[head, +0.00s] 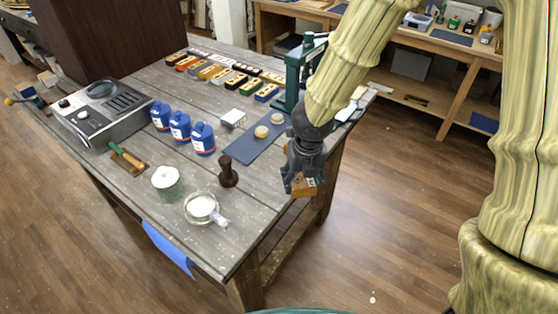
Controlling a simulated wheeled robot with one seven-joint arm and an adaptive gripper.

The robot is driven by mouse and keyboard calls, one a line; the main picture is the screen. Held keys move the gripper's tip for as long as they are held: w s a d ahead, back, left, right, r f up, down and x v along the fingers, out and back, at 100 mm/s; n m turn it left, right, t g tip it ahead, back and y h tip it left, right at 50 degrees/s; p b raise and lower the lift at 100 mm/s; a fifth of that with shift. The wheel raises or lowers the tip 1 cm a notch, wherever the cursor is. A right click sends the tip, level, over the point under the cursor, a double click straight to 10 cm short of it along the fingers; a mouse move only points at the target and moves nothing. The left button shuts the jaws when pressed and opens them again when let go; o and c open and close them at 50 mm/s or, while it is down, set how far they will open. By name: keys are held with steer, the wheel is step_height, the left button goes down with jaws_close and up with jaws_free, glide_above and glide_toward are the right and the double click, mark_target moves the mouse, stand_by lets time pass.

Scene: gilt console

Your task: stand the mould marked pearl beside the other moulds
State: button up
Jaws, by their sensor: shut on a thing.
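My gripper (300,188) hangs at the right edge of the wooden table (240,175), pointing down.
A green press (291,85) stands between my arm and the moulds. A blue mat (245,143) holds two round pale pieces. Several blue bottles (180,128), a grey appliance (100,110), a dark stamp (228,172), a jar (167,184) and a glass cup (204,208) stand nearer.

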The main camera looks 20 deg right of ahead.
steer(key=p, duration=0.4)
glide_above(279, 169)
steer(key=shift+s+d+f, duration=0.1)
steer(key=shift+s+f, duration=0.3)
steer(key=shift+f, duration=0.1)
steer(key=shift+w+f+p, duration=0.2)
steer(key=shift+f+p, duration=0.15)
steer(key=shift+f, duration=1.5)
steer(key=shift+f, duration=0.1)
steer(key=o, duration=1)
steer(key=shift+o, duration=0.2)
step_height(279, 169, up, 12)
steer(key=s+b, duration=0.1)
steer(key=s, duration=0.1)
